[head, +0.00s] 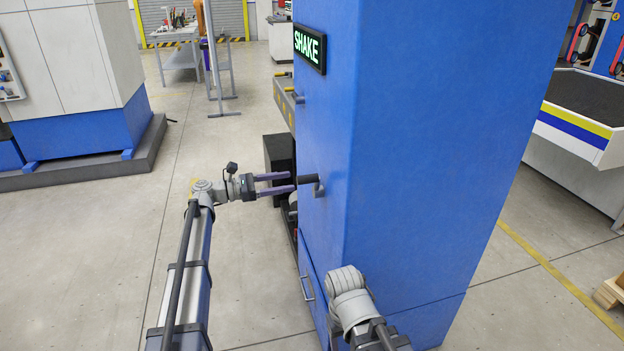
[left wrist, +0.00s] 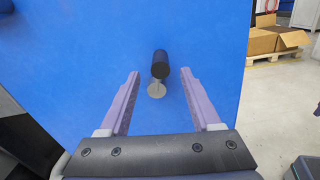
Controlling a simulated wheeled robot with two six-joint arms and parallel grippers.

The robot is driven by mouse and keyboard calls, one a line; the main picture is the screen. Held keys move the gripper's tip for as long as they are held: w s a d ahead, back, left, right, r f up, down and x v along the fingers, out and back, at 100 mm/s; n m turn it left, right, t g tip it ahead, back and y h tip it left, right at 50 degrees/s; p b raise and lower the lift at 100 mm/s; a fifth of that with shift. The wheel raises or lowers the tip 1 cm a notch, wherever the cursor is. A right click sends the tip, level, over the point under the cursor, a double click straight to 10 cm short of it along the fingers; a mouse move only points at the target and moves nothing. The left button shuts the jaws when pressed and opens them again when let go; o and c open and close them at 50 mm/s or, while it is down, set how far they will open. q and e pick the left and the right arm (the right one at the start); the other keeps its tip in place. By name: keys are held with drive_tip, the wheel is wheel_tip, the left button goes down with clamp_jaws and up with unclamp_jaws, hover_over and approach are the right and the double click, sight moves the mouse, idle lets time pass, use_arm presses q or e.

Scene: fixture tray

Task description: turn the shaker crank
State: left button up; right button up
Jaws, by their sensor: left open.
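The shaker is a tall blue cabinet (head: 420,130) with a lit green SHAKE sign (head: 310,47). Its crank sticks out of the left face, with a black handle (head: 308,180) pointing toward my left gripper. My left gripper (head: 293,182) is open, with purple fingers, and its tips are at the handle's free end. In the left wrist view the black handle (left wrist: 160,64) and a grey round part (left wrist: 156,90) show in the gap between the spread fingers (left wrist: 159,72). I see no finger touching the handle. My right gripper is not visible.
A black box (head: 279,155) and a yellow-grey ledge (head: 284,95) are by the cabinet's left side. A lower handle (head: 307,287) sits below the crank. The floor (head: 110,230) to the left is clear. Cardboard boxes (left wrist: 275,38) stand on a pallet at right.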

sight(318, 177)
use_arm(q)
drive_tip(key=x, duration=0.7)
drive_tip(key=shift+d, duration=0.25)
clamp_jaws()
idle(0.3)
idle(0.9)
